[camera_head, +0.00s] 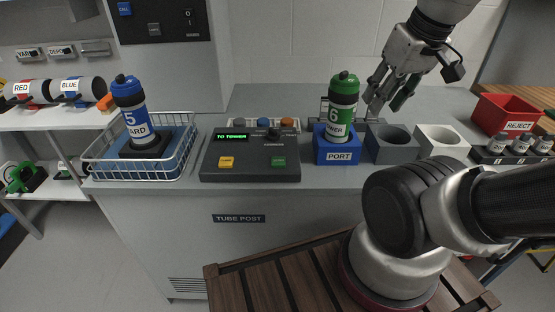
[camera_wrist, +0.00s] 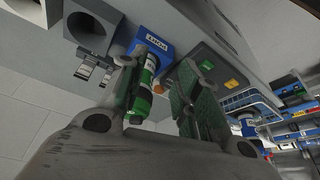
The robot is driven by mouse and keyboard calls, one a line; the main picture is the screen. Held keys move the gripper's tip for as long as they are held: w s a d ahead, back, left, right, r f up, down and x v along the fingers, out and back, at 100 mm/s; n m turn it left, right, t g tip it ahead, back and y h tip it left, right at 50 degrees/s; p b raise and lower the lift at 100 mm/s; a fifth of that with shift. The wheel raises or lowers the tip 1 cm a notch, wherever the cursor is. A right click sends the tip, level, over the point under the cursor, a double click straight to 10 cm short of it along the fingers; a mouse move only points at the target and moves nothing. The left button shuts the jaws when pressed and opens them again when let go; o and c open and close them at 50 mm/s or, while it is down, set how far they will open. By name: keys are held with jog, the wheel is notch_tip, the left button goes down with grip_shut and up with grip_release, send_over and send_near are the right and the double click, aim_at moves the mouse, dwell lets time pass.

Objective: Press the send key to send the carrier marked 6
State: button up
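The carrier marked 6 (camera_head: 344,98), green with a white band, stands upright in the blue block labelled PORT (camera_head: 337,151). The dark console (camera_head: 250,173) left of it has a lit display (camera_head: 237,136) reading "TO TOWER", a yellow key (camera_head: 227,162) and a green key (camera_head: 278,162); the key lettering is too small to read. My gripper (camera_head: 386,101) is open and empty, raised to the right of the carrier and apart from it. In the wrist view the carrier (camera_wrist: 148,72) shows beyond my open fingers (camera_wrist: 160,80), with the green key (camera_wrist: 207,65) further right.
A blue carrier marked 5 (camera_head: 131,112) stands in a white wire basket (camera_head: 138,180) at the left. A dark grey holder (camera_head: 391,145) and a white holder (camera_head: 442,143) stand right of the port. A red REJECT bin (camera_head: 506,112) is at the far right.

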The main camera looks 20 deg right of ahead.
grip_shut()
dwell(1.4)
